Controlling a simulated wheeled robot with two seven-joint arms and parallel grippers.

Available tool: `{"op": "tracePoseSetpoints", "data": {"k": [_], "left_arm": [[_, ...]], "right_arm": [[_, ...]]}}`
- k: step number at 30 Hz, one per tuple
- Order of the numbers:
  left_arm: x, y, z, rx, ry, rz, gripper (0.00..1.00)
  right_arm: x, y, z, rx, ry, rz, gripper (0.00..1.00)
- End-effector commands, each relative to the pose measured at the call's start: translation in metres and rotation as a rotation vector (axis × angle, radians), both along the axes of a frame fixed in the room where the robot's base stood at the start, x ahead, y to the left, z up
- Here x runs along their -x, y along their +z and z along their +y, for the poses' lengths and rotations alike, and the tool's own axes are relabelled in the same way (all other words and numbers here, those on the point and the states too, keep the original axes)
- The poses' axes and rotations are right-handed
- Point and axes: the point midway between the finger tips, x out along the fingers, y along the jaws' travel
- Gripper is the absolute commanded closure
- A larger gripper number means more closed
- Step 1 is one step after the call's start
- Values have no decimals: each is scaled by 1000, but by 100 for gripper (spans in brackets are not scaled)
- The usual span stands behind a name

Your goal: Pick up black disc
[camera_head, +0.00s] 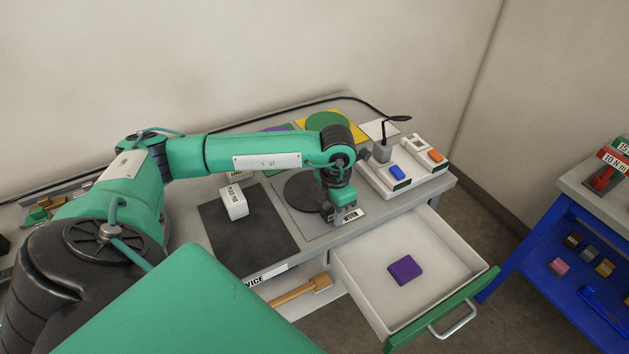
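The black disc (300,191) is a dark round shape on a grey plate (283,212) on the cart top. My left arm reaches over the cart from the left. My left gripper (333,214) points down at the right side of the disc, and the wrist and gripper hide part of that side. I cannot tell whether the fingers touch the disc or how far apart they are. My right gripper is not in view.
A dark mat (240,240) with a white block (234,203) lies left of the disc. An open drawer (455,245) holding a purple block (405,270) juts out in front. A white tray (376,180) and small pot (382,151) stand to the right. A blue shelf unit (548,262) stands far right.

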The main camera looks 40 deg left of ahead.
Motion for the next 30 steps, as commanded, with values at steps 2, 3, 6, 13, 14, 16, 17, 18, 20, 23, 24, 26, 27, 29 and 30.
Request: {"op": "tracePoseSetpoints", "data": {"k": [2, 3, 6, 13, 14, 16, 17, 18, 20, 23, 24, 26, 27, 29, 30], "left_arm": [[0, 0, 0, 0, 0, 0, 77], [0, 0, 0, 0, 0, 0, 84], [0, 0, 0, 0, 0, 0, 100], [-1, 1, 0, 1, 0, -2, 100], [-1, 1, 0, 1, 0, -2, 100], [-1, 2, 0, 1, 0, -2, 100], [-1, 2, 0, 0, 0, -2, 100], [-1, 4, 0, 0, 0, -3, 100], [-1, 7, 0, 1, 0, -4, 100], [-1, 16, 0, 0, 0, -3, 100], [-1, 22, 0, 1, 0, -5, 100], [-1, 32, 0, 0, -1, -6, 100], [-2, 41, 0, 2, -1, -8, 100], [-2, 56, 0, 2, -1, -9, 100], [-2, 67, 0, 1, -1, -9, 100]], "right_arm": [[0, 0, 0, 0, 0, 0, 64], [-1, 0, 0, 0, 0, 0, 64], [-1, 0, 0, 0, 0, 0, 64], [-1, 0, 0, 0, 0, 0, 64], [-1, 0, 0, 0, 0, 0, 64], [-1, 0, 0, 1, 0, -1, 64], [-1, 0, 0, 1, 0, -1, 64], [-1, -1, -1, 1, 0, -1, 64], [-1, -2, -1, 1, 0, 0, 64], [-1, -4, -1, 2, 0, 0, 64], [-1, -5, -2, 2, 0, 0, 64], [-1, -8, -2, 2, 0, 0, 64], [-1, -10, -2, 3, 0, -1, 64], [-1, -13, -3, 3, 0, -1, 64], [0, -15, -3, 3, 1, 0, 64]]}}
